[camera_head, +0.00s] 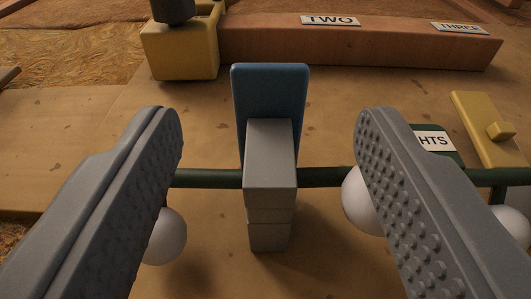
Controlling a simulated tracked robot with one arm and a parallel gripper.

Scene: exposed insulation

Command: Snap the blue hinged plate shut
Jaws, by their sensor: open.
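The blue hinged plate (270,88) stands upright near the middle of the view, behind a grey block (270,165). The block's lower part hides part of the plate. My gripper (268,125) is open, with one grey studded finger on the left and one on the right. The plate and the grey block show in the gap between the fingers, and neither finger appears to touch them. Whether the plate leans, and where its hinge is, I cannot tell.
A dark green bar (210,178) runs across behind the block. White balls (166,236) hang beside it. A yellow block (180,50) and a reddish beam (400,42) labelled TWO and THREE lie at the back. A yellow plate (485,128) with a knob is at right.

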